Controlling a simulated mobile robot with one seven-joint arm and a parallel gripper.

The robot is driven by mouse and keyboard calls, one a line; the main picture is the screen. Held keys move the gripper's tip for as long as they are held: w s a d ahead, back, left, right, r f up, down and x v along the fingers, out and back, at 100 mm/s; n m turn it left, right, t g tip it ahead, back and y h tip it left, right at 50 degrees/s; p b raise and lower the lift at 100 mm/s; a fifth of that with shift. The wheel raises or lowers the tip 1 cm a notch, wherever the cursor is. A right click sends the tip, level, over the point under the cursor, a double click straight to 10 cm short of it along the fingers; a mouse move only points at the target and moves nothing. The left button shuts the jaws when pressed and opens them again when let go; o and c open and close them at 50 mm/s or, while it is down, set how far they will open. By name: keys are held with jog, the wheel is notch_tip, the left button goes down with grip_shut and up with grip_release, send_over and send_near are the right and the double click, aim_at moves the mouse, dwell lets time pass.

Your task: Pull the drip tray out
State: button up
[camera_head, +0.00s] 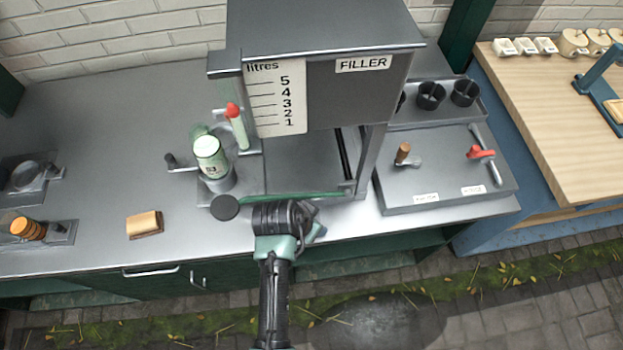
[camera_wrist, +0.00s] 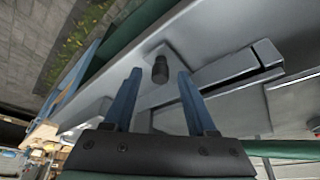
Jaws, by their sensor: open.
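The grey filler (camera_head: 330,95) stands on the counter, with its grey floor (camera_head: 300,165) visible under the hood. I cannot clearly tell the drip tray from this floor in the head view. In the wrist view a short dark knob (camera_wrist: 160,70) sticks out from a grey front face, which appears to be the drip tray's front (camera_wrist: 177,57). My gripper (camera_wrist: 159,78) is open, its two blue fingers on either side of the knob with gaps. In the head view my gripper (camera_head: 287,216) is at the counter's front edge before the filler; its fingertips are hidden.
A green bar (camera_head: 300,195) crosses in front of the filler, near a dark disc (camera_head: 225,207). A green-white bottle (camera_head: 208,155) stands left of the filler. A control panel (camera_head: 440,180) with handles is at right. A tan block (camera_head: 145,224) lies on the left counter.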

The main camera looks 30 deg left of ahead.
grip_shut()
dwell(1.4)
